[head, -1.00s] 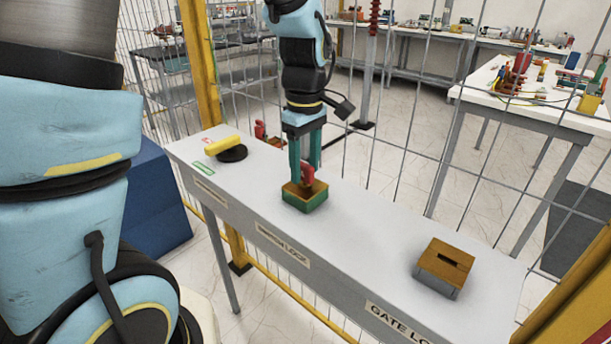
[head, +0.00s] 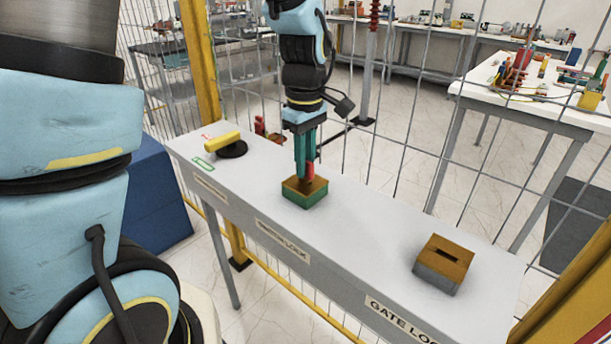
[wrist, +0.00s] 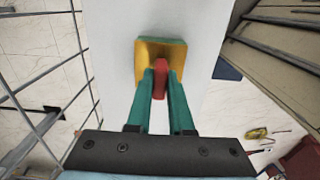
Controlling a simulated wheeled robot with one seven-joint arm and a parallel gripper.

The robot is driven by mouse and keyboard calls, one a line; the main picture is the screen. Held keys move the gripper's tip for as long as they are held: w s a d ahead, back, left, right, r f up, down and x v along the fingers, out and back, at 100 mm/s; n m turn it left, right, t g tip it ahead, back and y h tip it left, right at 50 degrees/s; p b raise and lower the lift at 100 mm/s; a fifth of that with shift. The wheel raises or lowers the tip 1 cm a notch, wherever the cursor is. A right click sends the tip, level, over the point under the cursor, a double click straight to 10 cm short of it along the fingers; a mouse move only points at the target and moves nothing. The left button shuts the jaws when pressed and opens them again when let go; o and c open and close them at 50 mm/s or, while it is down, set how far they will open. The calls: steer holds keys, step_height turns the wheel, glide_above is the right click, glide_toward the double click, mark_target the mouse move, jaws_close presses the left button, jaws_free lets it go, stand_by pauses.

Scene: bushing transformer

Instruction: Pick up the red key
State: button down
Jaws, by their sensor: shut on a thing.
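The red key (wrist: 160,72) stands upright at the green box with the brown-yellow top (head: 305,194), in the middle of the bench. My gripper (head: 308,170) points straight down over this box, with its teal fingers shut on the key. In the wrist view the fingers (wrist: 161,92) lie on both sides of the key. The fingers hide part of the key in the head view. I cannot tell whether its lower end is still in the box.
A grey box with a brown slotted top (head: 444,262) stands at the bench's right end. A yellow handle on a black round base (head: 226,146) is at the left end. A wire fence (head: 400,130) runs behind the narrow bench (head: 360,240).

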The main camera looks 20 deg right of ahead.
steer(key=shift+r, duration=0.1)
step_height(320, 180, up, 14)
steer(key=p, duration=0.2)
steer(key=shift+r, duration=0.15)
stand_by(0.6)
